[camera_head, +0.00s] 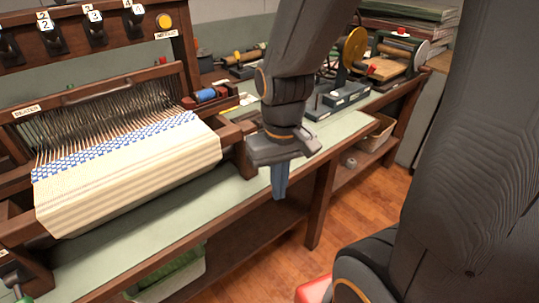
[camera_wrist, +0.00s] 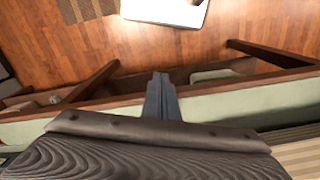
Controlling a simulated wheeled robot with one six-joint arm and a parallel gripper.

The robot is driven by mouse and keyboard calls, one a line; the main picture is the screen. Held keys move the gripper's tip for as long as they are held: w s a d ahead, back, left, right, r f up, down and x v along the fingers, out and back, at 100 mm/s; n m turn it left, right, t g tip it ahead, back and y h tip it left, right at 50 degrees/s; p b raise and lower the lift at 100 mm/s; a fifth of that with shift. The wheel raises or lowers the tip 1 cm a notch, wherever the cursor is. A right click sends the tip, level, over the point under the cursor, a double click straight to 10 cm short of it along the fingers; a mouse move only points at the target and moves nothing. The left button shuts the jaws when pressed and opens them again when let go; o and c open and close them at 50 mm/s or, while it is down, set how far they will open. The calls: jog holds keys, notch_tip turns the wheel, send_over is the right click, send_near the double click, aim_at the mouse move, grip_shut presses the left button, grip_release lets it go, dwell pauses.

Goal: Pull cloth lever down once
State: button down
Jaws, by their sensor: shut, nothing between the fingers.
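A wooden loom (camera_head: 130,87) stands on the bench at the left, with cream striped cloth (camera_head: 140,180) carrying a blue-and-white patterned band. A small lever with a green knob (camera_head: 10,279) shows at the lower left edge, partly cut off. I cannot read a label that marks any lever as the cloth lever. My gripper (camera_head: 279,188) points down by the bench's front edge, right of the loom and apart from the cloth. Its fingers are shut and empty. In the wrist view the shut fingers (camera_wrist: 160,84) lie over the bench edge and floor.
Black numbered levers (camera_head: 50,40) and a yellow button (camera_head: 164,21) sit on the loom's upper frame. Other small machines (camera_head: 398,55) stand on the bench at the back right. A green-filled bin (camera_head: 175,278) is below. Wooden floor (camera_head: 365,205) is open in front.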

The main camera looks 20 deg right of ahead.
notch_tip(320, 180, up, 14)
jog(key=w+t+p, duration=0.2)
jog(key=p, duration=1.1)
jog(key=shift+w+f+n+g+p, duration=0.2)
jog(key=shift+w+n+g, duration=0.45)
jog(key=shift+w, duration=0.55)
jog(key=shift+w+f+n+g+p, duration=0.2)
jog(key=shift+w+n+g, duration=0.3)
jog(key=shift+w+n, duration=0.55)
jog(key=shift+w+f+n+g+p, duration=0.1)
jog(key=shift+w+f+n+g, duration=0.15)
jog(key=shift+w+n+g, duration=0.75)
jog(key=shift+w+f+m+t, duration=0.1)
jog(key=shift+w+m+t, duration=0.2)
jog(key=shift+m+t, duration=0.15)
jog(key=f+b, duration=0.6)
jog(key=shift+s+d+f, duration=0.15)
jog(key=shift+s+f, duration=0.2)
jog(key=shift+f, duration=0.05)
